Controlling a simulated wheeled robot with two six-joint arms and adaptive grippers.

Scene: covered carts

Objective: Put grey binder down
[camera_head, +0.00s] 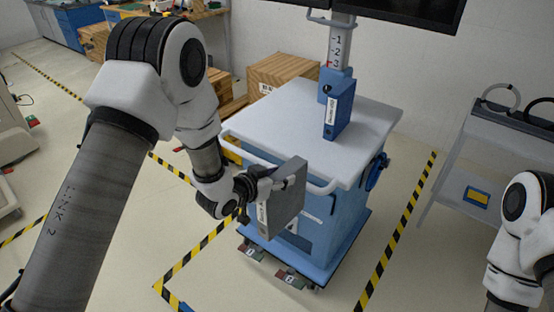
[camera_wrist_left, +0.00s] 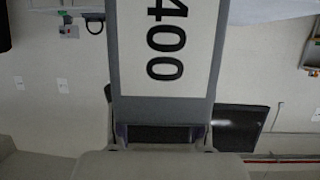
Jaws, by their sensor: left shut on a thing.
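My left gripper (camera_head: 262,186) is shut on the grey binder (camera_head: 289,199) and holds it upright in the air, at the near edge of the covered cart in the head view. In the left wrist view the grey binder (camera_wrist_left: 195,85) fills the upper middle, with a white label reading "400". The gripper's fingers (camera_wrist_left: 160,135) are at its lower end. The cart has a white top (camera_head: 290,115) and a blue body. The arm at the right edge of the head view is mine, but its gripper is out of frame.
A blue binder (camera_head: 339,112) stands upright on the cart top, near the post (camera_head: 341,45) with the monitor. The rest of the top looks bare. A white rail (camera_head: 285,172) runs along its near edge. A grey cart (camera_head: 460,150) stands at right, wooden boxes (camera_head: 285,72) behind.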

